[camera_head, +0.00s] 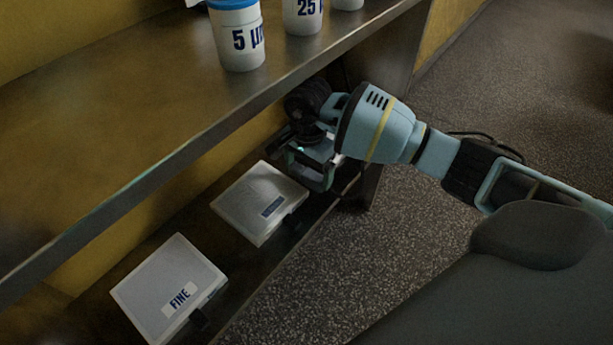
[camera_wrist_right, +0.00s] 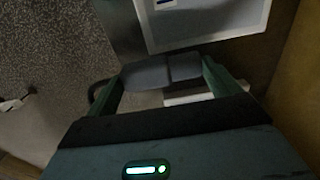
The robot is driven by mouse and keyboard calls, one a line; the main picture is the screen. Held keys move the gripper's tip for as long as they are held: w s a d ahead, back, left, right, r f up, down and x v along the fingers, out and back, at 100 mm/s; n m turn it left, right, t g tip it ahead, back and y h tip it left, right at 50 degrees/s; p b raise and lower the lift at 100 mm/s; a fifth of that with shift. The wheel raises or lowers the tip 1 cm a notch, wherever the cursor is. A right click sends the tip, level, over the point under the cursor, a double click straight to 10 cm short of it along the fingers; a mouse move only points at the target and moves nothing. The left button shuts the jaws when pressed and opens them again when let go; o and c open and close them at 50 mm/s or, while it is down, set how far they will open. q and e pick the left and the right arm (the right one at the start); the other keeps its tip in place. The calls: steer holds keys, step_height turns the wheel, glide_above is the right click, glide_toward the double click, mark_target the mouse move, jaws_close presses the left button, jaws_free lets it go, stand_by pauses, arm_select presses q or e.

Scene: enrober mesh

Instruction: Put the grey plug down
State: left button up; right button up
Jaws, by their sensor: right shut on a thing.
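My right gripper (camera_head: 318,178) is low at the far end of the lower shelf, just beyond a white box. It is shut on the grey plug, but in the head view the plug is too dark and small to make out. In the right wrist view the green fingers of the right gripper (camera_wrist_right: 166,72) come together at grey pieces. I cannot clearly separate the plug from the fingertips there. I cannot tell whether the plug touches the shelf. My left gripper is not in view.
A white box (camera_head: 250,200) with a blue label and a white box marked FINE (camera_head: 165,275) lie on the lower shelf (camera_head: 305,222). The upper shelf (camera_head: 120,130) overhangs, bearing a 5 µm tub (camera_head: 237,20) and other tubs. Speckled floor (camera_head: 400,250) lies to the right.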

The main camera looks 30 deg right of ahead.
mark_target(308, 169)
steer(key=shift+w+d, duration=0.35)
steer(key=shift+w, duration=0.2)
steer(key=shift+f+b, duration=0.6)
steer(key=shift+f, duration=1.25)
steer(key=shift+r, duration=0.1)
steer(key=o, duration=1)
steer(key=shift+s+f, duration=0.1)
steer(key=shift+f, duration=0.1)
steer(key=shift+r, duration=0.1)
